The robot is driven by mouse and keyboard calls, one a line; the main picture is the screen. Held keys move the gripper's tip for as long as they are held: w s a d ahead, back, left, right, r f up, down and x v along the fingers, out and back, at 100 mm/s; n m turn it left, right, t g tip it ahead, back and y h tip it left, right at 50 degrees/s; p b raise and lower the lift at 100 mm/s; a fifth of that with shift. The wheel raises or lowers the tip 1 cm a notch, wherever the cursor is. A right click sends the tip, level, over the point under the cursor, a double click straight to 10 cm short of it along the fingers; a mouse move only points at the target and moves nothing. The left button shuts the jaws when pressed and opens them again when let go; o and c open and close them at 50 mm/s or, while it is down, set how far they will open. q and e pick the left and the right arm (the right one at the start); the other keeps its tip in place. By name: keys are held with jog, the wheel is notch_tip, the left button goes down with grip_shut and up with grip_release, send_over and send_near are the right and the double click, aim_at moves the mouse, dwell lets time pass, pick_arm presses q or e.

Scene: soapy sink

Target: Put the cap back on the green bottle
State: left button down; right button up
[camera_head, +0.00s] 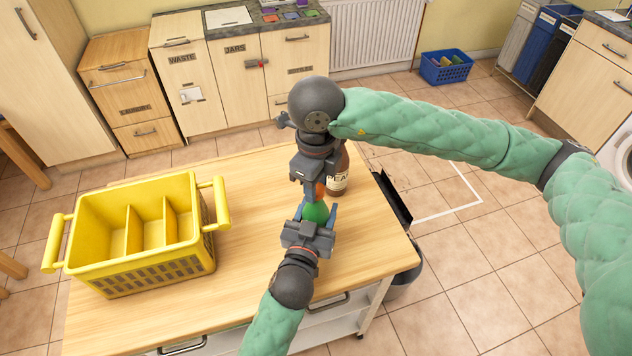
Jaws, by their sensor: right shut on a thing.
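The green bottle (316,212) stands on the wooden table near its right side. My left gripper (315,217) comes from the bottom of the view, with a finger on each side of the green bottle, shut on it. My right gripper (311,196) reaches in from the right and points down directly above the bottle. It is shut on a small orange cap (320,190), mostly hidden by the fingers. The cap is at the bottle's top; I cannot tell whether they touch.
A brown labelled bottle (338,180) stands just behind the green bottle, close to my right gripper. A yellow crate (88,262) with compartments fills the table's left part. The wooden tabletop (250,190) is clear between the crate and the bottles.

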jog(key=m, duration=0.8)
jog(key=shift+m, duration=0.3)
jog(key=o, duration=1.2)
notch_tip(320, 180, up, 12)
jog(key=shift+f, duration=0.1)
pick_arm(q)
jog(key=shift+c, duration=2.3)
grip_release()
